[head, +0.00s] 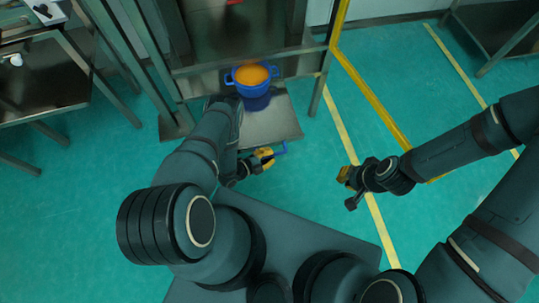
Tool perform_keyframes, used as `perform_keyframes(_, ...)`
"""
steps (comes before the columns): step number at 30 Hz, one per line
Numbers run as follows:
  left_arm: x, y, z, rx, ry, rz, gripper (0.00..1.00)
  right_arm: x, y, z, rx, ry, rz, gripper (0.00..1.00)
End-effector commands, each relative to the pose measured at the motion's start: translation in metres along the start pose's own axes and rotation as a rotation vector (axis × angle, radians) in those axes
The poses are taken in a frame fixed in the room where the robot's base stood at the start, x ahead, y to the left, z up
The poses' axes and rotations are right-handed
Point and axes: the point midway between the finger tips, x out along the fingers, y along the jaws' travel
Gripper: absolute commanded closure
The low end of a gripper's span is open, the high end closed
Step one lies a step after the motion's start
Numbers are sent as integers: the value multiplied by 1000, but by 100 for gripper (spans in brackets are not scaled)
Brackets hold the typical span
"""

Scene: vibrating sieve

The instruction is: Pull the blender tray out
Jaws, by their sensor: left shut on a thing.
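The blender tray (277,122) is a grey metal plate that sticks out from under the metal frame, low over the floor. A blue pot (252,88) with orange contents stands at its inner end. A blue handle (284,149) is at the tray's front edge. My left gripper (265,158), with yellow fingers, is shut on this handle; the fingers hide part of it. My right gripper (345,178) hangs over the floor to the right, apart from the tray and holding nothing visible. Its jaw opening is too small to make out.
The metal frame (250,62) stands behind the tray, with a post on either side. A metal table (40,85) is at the left and a dark table (495,35) at the upper right. Green floor (75,205) with yellow lines is clear around the tray.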

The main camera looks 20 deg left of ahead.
Motion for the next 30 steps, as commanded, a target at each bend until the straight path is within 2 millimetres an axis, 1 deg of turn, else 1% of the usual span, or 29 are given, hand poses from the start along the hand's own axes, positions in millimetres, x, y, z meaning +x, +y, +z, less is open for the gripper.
perform_keyframes(1, 0, 3, 0, -2, -2, 8, 100, 0, 0, 0, 0, 0, 0, 100)
perform_keyframes(16, 0, 3, 0, -2, -3, 8, 100, 0, 0, 0, 0, 0, 0, 100)
perform_keyframes(17, 0, 3, 0, -2, -3, 8, 78, 0, 0, 0, 0, 0, 0, 100)
perform_keyframes(18, 0, 3, 0, -1, -3, 8, 64, 0, 0, 0, 0, 0, 0, 100)
perform_keyframes(19, 0, 3, 0, -1, -2, 7, 54, 0, 0, 0, 0, 0, 0, 100)
perform_keyframes(27, 0, 1, 0, 0, -1, 3, 54, 0, 0, 0, 0, 0, 0, 100)
perform_keyframes(30, -3, 1, 0, 0, -2, 3, 54, 0, 0, 0, 0, 0, 0, 100)
